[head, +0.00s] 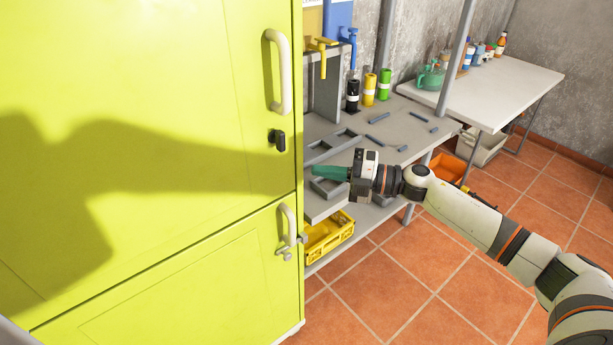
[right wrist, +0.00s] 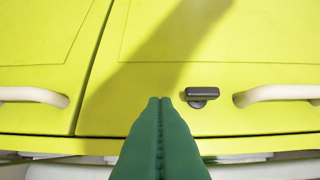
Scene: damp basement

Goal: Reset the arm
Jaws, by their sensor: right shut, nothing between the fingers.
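My right arm (head: 465,215) reaches in from the right in the head view, stretched out toward the yellow-green cabinet (head: 150,100). My right gripper (head: 318,172) has green fingers that are shut and empty, pointing left near the cabinet's right edge. In the right wrist view the shut green fingers (right wrist: 161,102) point at the cabinet front (right wrist: 250,50). A dark latch (right wrist: 203,95) shows just right of the fingertips. I cannot tell whether the fingers touch the cabinet. My left gripper is not in view.
The cabinet has an upper handle (head: 283,72), a black latch (head: 278,140) and a lower handle (head: 288,228). A grey workbench (head: 390,155) with several bottles and small bars lies behind my gripper. A yellow crate (head: 328,238) sits below. Tiled floor (head: 400,290) is open at the front.

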